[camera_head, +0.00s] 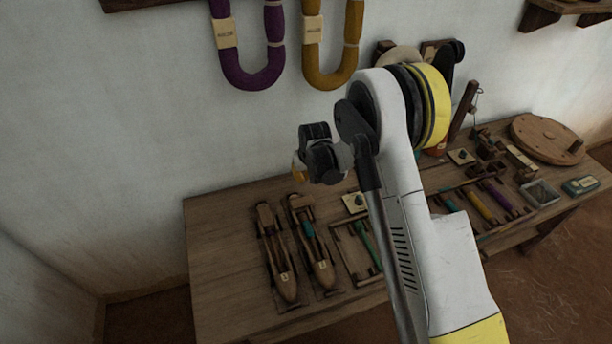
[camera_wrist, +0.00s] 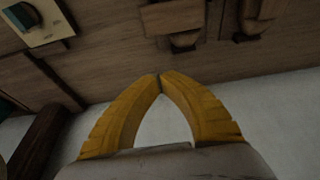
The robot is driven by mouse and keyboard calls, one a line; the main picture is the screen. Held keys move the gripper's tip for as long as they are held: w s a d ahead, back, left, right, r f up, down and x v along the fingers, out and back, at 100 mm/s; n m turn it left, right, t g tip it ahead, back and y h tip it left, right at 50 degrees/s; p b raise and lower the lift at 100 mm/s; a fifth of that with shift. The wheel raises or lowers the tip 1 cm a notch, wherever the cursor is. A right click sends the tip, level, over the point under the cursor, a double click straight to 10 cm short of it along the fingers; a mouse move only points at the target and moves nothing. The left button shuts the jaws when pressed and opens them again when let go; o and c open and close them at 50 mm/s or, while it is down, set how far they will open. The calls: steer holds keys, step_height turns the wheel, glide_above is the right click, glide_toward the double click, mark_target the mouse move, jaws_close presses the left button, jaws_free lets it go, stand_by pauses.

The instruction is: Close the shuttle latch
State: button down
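Two wooden boat shuttles lie side by side on the left part of the table in the head view: a left shuttle (camera_head: 279,262) and a right shuttle (camera_head: 320,262) with a teal pirn (camera_head: 308,230) inside. A wooden block (camera_head: 300,207) stands at the right shuttle's far end; I cannot tell clearly whether it is the latch or how far it is open. Both far ends show at the top of the wrist view, the right shuttle (camera_wrist: 175,18) and the left shuttle (camera_wrist: 258,12). My gripper (camera_wrist: 160,78) is empty, its yellow fingertips together, above the table's back edge, apart from the shuttles.
More bobbins, a tray (camera_head: 540,193) and a round wooden disc (camera_head: 547,138) fill the right side. The table's left end is clear.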

mark_target(303, 203)
steer(key=b+x, duration=0.1)
steer(key=x, duration=0.3)
steer(key=shift+f, duration=0.25)
steer(key=s, duration=0.1)
steer(key=s+b, duration=0.1)
steer(key=s+d, duration=0.1)
steer(key=shift+s+r+b, duration=0.3)
steer(key=shift+s+b, duration=0.1)
